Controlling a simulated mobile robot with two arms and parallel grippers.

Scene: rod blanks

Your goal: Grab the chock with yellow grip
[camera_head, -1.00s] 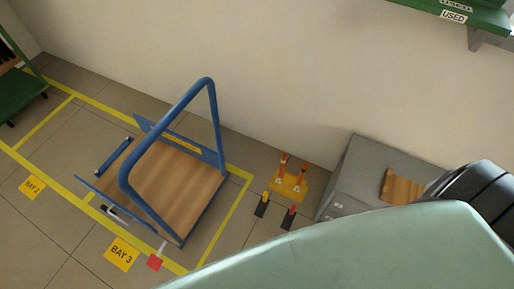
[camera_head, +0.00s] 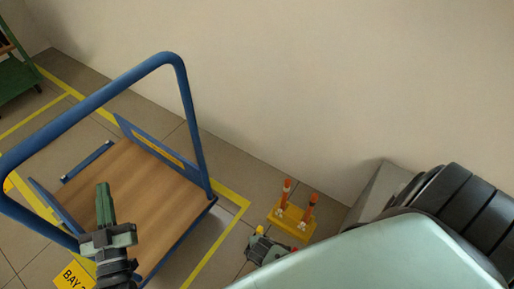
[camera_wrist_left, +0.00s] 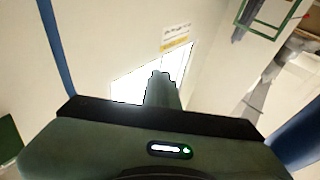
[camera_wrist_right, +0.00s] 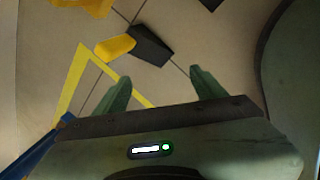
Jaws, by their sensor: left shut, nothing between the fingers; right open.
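The chock with the yellow grip lies on the tiled floor, a black wedge (camera_wrist_right: 152,46) with a yellow handle (camera_wrist_right: 116,47), in the upper middle of the right wrist view. In the head view only its yellow grip (camera_head: 260,230) shows; my right gripper covers most of the rest. My right gripper (camera_wrist_right: 160,78) is open and empty, with the chock beyond its fingertips and apart from them. My left gripper (camera_head: 104,190) is shut and empty, in front of the blue cart's wooden deck in the head view.
A blue cart (camera_head: 158,185) stands left of the chock. A yellow stand with orange-topped posts (camera_head: 291,221) is just behind it. Another dark chock (camera_wrist_right: 209,4) is at the right wrist view's top edge. A grey cabinet (camera_head: 376,188) stands by the wall.

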